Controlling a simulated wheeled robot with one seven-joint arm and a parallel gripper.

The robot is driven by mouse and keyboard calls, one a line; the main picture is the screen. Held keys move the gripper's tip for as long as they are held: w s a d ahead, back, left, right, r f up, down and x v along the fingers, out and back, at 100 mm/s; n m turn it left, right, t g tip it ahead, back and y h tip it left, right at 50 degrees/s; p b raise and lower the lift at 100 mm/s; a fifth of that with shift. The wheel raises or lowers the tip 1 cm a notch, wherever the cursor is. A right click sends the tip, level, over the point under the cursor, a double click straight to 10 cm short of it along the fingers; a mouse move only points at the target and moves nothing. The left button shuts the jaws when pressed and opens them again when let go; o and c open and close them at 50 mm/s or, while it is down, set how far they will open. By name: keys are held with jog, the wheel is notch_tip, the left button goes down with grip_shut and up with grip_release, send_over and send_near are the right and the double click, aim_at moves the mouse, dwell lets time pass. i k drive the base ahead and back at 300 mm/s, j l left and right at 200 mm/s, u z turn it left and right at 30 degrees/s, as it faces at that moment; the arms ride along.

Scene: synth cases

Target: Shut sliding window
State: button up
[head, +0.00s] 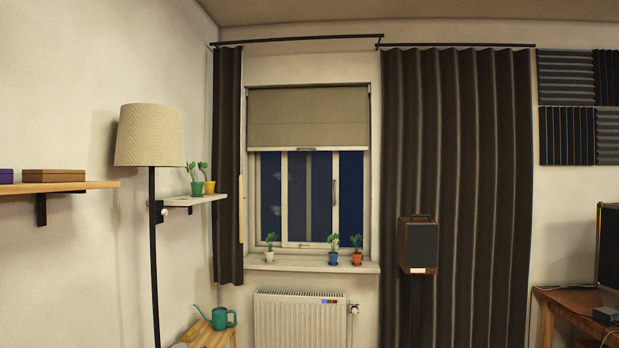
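The sliding window (285,200) is in the middle of the head view, in a pale frame above a sill. A pale-framed sash (286,215) stands around the middle of the opening, with upright bars near the centre and dark blue night behind. A small handle shows on the bar at its right side (335,190). The strip to the right of the sash (350,195) is plain dark blue; I cannot tell whether glass covers it. A beige blind (307,118) hides the upper part of the window. My gripper is not in view.
Small potted plants (333,257) stand on the sill (300,264), with a radiator (299,320) below. Dark curtains (455,130) hang at both sides. A floor lamp (150,135), wall shelf (195,200) and stool with a watering can (222,318) are left; a speaker (418,245) is right.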

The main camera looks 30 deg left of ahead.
aim_at(310, 179)
jog(key=i+j+u, duration=0.45)
jog(key=i, duration=0.15)
jog(key=i+j+u, duration=0.35)
jog(key=i, duration=0.5)
jog(key=i+u, duration=0.35)
jog(key=i, duration=1.5)
jog(key=i+u, duration=0.1)
jog(key=i, duration=0.9)
jog(key=i+l, duration=0.15)
jog(key=i, duration=0.8)
jog(key=j+u, duration=0.05)
